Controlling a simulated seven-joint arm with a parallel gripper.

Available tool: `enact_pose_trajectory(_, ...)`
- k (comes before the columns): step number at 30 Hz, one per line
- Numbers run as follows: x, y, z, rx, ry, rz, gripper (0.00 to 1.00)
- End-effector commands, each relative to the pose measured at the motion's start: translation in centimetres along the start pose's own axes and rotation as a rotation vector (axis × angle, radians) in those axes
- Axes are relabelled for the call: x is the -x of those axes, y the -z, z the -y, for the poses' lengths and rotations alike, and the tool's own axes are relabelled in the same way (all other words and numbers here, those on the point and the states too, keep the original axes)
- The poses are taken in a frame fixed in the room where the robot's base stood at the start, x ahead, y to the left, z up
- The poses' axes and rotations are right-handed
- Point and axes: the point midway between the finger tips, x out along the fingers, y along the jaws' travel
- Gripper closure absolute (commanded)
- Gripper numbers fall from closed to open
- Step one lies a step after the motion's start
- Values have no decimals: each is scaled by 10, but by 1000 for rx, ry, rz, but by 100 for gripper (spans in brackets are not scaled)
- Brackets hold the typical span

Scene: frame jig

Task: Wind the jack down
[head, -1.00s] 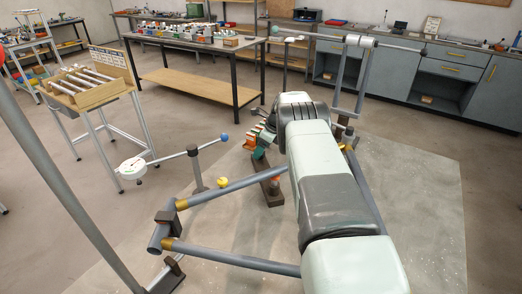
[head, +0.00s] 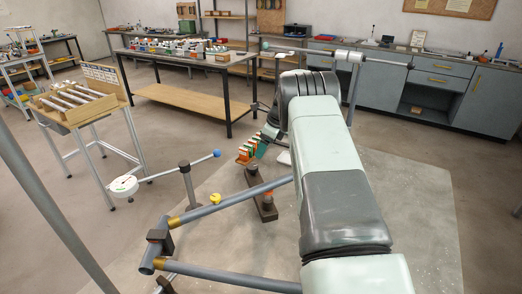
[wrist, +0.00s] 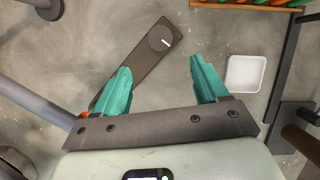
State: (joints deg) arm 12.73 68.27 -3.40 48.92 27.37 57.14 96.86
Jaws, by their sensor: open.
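In the wrist view a dark round knob with a white mark (wrist: 161,39) sits on a long dark base plate (wrist: 143,62); it looks like the jack seen from above. In the head view my arm hides most of the gripper.
Grey frame tubes (head: 235,198) lie left of my arm. A rack of orange and green pieces (head: 247,152) stands close by. A white square dish (wrist: 245,73) is right of the fingers. Open floor lies right.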

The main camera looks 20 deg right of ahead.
Motion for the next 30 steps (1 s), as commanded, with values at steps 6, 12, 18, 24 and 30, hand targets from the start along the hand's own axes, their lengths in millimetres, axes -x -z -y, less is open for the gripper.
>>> enact_pose_trajectory(6,-12,0,-21,451,16,-216,27)
enact_pose_trajectory(12,-16,-19,-36,1089,12,-449,27)
enact_pose_trajectory(18,-16,-43,-44,1497,5,-570,27)
enact_pose_trajectory(24,-26,-44,-41,1579,1,-594,27)
enact_pose_trajectory(30,-56,-31,-28,1573,1,-592,27)
